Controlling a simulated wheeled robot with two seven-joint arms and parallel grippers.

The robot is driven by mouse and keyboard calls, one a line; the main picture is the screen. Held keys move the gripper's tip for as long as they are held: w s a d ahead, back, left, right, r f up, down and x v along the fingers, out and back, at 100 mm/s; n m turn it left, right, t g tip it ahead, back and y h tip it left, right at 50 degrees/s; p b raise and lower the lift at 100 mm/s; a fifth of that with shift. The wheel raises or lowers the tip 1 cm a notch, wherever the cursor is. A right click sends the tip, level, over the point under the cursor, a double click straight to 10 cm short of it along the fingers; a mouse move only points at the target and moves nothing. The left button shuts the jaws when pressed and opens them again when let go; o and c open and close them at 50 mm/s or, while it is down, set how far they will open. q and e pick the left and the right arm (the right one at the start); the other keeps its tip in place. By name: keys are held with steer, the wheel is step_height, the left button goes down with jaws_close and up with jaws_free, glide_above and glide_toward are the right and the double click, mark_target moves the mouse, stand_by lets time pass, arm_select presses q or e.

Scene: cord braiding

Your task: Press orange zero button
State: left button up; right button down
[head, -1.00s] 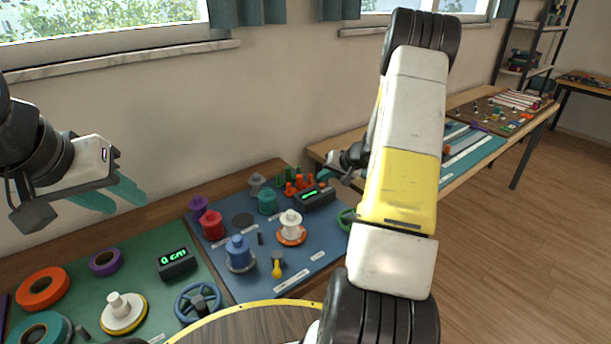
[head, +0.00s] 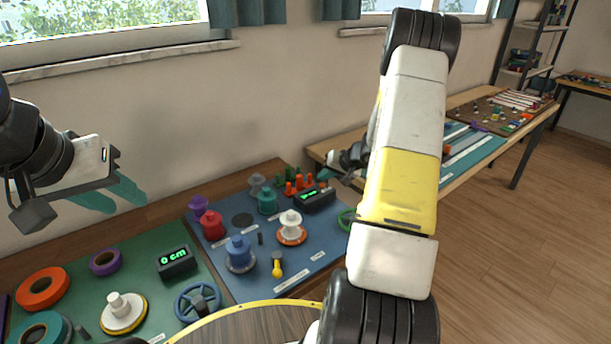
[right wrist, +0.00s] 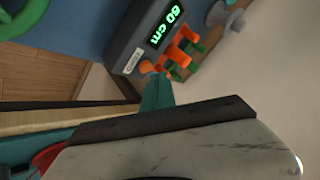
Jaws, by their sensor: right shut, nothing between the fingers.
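The orange zero button (right wrist: 147,67) is on the end of a dark counter box (right wrist: 125,35) in the right wrist view, beside a small label. The box's green display (right wrist: 166,27) appears to read 60 cm, though its first digit is hard to tell. In the head view this counter (head: 315,199) stands at the back right of the blue mat. My right gripper (right wrist: 157,90) is shut and empty, its teal tips very close to the button; contact cannot be told. My left gripper (head: 112,196) is open and empty above the table at the left.
Orange and green pegs (head: 298,184) stand just behind the counter. Several spools, including a white one (head: 291,228) and a blue one (head: 239,254), stand on the blue mat (head: 215,270). A second counter (head: 176,262) reading 0 cm sits on the green mat at left.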

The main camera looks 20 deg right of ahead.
mark_target(324, 186)
stand_by(0.6)
steer(key=shift+f, duration=0.4)
steer(key=shift+f, duration=0.4)
stand_by(0.4)
stand_by(0.4)
steer(key=shift+r, duration=0.8)
steer(key=shift+r, duration=2.55)
